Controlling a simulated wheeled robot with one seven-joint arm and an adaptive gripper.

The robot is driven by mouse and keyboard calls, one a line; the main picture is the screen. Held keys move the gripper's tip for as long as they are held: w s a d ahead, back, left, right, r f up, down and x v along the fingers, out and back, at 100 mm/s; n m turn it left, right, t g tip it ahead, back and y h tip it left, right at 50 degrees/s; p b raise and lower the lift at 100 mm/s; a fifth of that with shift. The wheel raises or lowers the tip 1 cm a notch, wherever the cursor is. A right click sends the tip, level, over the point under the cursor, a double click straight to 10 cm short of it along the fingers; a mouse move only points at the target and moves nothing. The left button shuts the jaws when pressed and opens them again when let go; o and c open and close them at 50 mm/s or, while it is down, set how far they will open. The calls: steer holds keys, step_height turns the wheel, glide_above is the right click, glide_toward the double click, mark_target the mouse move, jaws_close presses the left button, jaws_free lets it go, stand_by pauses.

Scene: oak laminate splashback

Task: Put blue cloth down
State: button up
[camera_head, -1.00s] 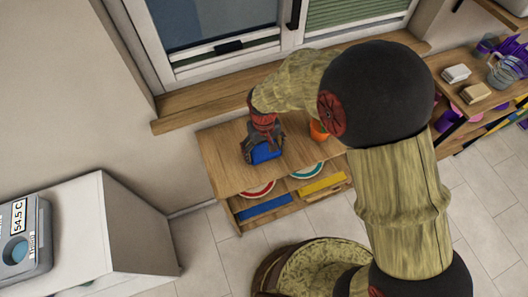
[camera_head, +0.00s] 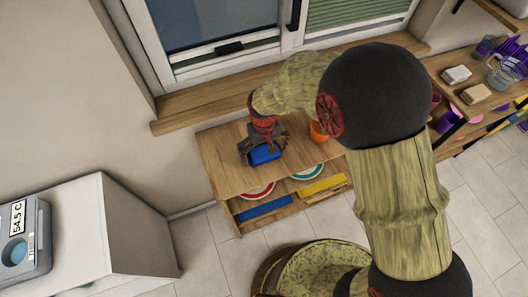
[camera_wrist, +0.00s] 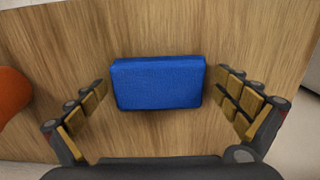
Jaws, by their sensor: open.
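The blue cloth (camera_wrist: 158,84) is a folded block lying on the wooden top of a low shelf unit (camera_wrist: 150,25). It also shows in the head view (camera_head: 265,154), partly hidden by my gripper. My gripper (camera_wrist: 172,105) is open above the cloth, with one finger on either side. In the wrist view there are gaps between the cloth and both finger pads.
An orange cup (camera_head: 319,131) stands on the shelf top to the right of my gripper; its edge shows in the wrist view (camera_wrist: 12,92). Plates (camera_head: 307,172) sit on the shelf below. A window and sill (camera_head: 200,104) are behind. The left part of the shelf top is clear.

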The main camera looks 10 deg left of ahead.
mark_target(264, 151)
step_height(264, 151, up, 12)
steer(key=p, duration=0.3)
steer(key=shift+r, duration=0.15)
steer(key=shift+w, duration=0.1)
steer(key=s+d+r+m+t, duration=0.2)
steer(key=d+r+m, duration=0.1)
steer(key=d+r, duration=1.05)
steer(key=s+d+r+m+t, duration=0.3)
steer(key=s+d+r, duration=0.6)
steer(key=s+d, duration=0.3)
steer(key=shift+s+d+t, duration=0.35)
steer(key=shift+d+t, duration=0.05)
steer(key=shift+d, duration=0.35)
